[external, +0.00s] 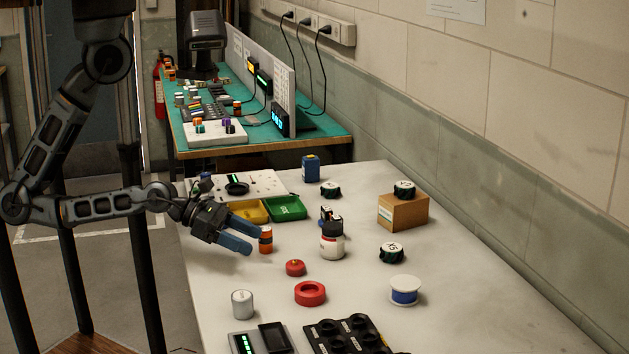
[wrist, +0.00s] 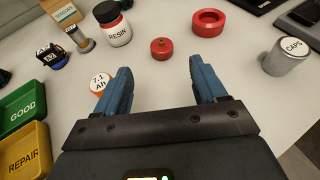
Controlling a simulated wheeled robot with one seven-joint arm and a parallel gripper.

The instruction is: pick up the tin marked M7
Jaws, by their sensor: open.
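No M7 marking is readable in either view. Three dark round tins with white tops show in the external view: one marked X5 (external: 391,252) on the bench at right, one on the cardboard box (external: 404,188), and one farther back (external: 330,189); I cannot read the tops of the last two. My gripper (external: 251,241) is open and empty above the left side of the bench, well left of these tins. In the wrist view its blue fingers (wrist: 162,86) are spread with only bare bench between them.
An orange battery cell (external: 265,239) stands close by the fingertips. A resin jar (external: 332,246), red knobbed piece (external: 295,268), red ring (external: 310,299), blue-wound spool (external: 404,296) and CAPS tin (wrist: 288,55) stand around. Green (external: 287,215) and yellow (external: 247,219) bins lie behind.

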